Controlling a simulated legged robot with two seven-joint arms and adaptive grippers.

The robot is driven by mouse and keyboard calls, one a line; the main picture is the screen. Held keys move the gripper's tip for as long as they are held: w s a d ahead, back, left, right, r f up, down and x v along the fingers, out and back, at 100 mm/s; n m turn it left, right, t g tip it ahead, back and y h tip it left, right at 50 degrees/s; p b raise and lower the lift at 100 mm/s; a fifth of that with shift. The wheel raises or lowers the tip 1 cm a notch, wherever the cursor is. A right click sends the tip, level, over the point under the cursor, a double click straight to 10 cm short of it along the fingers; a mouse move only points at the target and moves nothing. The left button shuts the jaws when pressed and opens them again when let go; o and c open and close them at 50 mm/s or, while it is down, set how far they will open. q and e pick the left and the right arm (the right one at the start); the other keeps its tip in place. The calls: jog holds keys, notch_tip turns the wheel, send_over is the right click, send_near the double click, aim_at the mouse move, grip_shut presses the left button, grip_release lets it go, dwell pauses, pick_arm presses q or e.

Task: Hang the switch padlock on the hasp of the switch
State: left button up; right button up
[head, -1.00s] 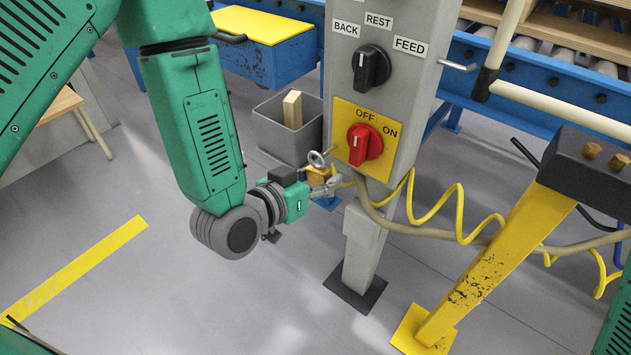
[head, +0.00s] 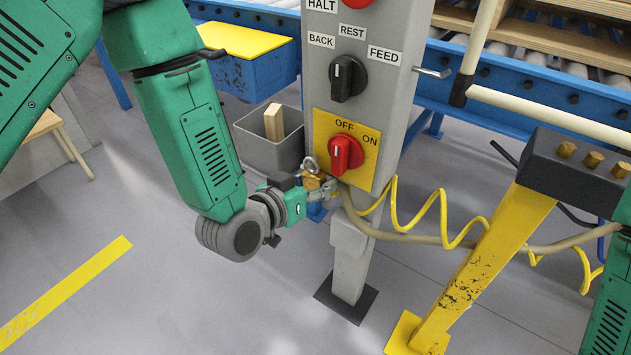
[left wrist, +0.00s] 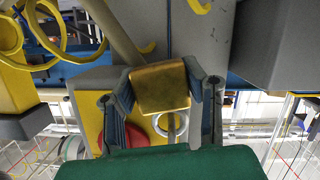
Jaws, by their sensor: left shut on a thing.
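The brass switch padlock (head: 311,182) is in my left gripper (head: 318,189), beside the lower left corner of the yellow switch plate (head: 365,170). In the left wrist view the padlock's brass body (left wrist: 160,88) sits between both fingers of the left gripper (left wrist: 165,90). The red switch (head: 345,155) is on the plate, right of the padlock; part of it shows behind the fingers in the wrist view (left wrist: 133,135). A metal ring (head: 309,164) shows just above the padlock. I cannot tell whether it is the shackle or the hasp, or whether they touch. My right gripper is out of view.
The grey control post (head: 375,90) carries a black selector (head: 345,78) above the switch. Yellow coiled cable (head: 440,225) hangs to the right, near a yellow stand (head: 485,265). A grey bin (head: 265,150) with a wooden block stands behind my left arm.

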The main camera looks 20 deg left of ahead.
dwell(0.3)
pick_arm(q)
jog(key=o, duration=1.2)
jog(key=shift+c, duration=0.2)
jog(key=v, duration=0.7)
jog(key=s+a+f+g+y+p, duration=0.3)
jog(key=s+a+f+g, duration=0.3)
jog(key=s, duration=0.6)
jog(key=s+a+f+n+g+y+p, duration=0.1)
jog(key=s+a+f+g+p, duration=0.5)
jog(key=s, duration=0.6)
jog(key=shift+a+f+n+g+y, duration=0.3)
jog(key=shift+a+g+y, duration=0.15)
jog(key=shift+y, duration=0.45)
jog(key=shift+w, duration=0.15)
